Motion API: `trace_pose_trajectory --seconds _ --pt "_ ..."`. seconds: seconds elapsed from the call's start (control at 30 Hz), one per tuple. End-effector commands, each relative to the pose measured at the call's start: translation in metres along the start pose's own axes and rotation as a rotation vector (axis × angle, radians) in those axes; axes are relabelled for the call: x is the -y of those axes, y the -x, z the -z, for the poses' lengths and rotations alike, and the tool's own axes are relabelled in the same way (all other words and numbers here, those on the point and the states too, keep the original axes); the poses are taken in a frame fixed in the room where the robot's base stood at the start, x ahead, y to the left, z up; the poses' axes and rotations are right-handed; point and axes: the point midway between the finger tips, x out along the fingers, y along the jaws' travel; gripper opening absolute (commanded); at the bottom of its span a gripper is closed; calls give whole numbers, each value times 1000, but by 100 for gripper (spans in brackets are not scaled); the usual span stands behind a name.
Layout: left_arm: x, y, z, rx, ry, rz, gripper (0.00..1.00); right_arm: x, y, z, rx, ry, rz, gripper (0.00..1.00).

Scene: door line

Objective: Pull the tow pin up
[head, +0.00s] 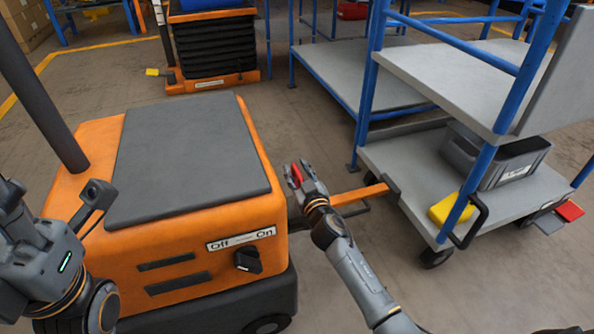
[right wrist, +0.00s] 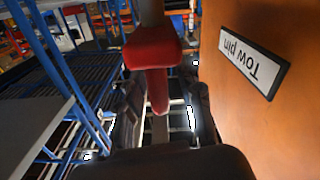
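The tow pin (head: 297,175) is a small red handle at the right side of the orange tug (head: 205,275). In the right wrist view the red pin (right wrist: 152,52) stands out large near the middle, with a rounded head and a narrower part pointing down the picture. My right gripper (head: 305,178) is at the pin. In the right wrist view its two dark fingers (right wrist: 163,108) are apart on either side of the pin's narrow part, with a gap at the right.
A "Tow pin" label (right wrist: 254,62) is on the orange body beside the pin. An orange tow bar (head: 362,195) runs to a blue-framed cart (head: 410,175) at the right. The tug has an Off/On switch (head: 247,261). Open floor lies at the bottom right.

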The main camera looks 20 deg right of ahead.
Motion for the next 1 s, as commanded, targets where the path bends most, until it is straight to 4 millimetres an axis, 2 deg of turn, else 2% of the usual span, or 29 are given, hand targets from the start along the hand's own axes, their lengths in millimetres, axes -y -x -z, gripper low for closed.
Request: trace_pose_trajectory --seconds 0.23,0.37,0.7,0.83,1.0 --pt "0 0 0 0 0 0 40 1 2 -1 2 -1 1 36" --pt "0 0 0 0 0 0 40 1 15 -2 2 -1 1 36" --pt "0 0 0 0 0 0 40 1 84 -2 4 -3 2 36" --pt "0 0 0 0 0 0 40 0 105 -2 3 -2 1 36" --pt "0 0 0 0 0 0 40 0 118 -1 1 -1 0 36"
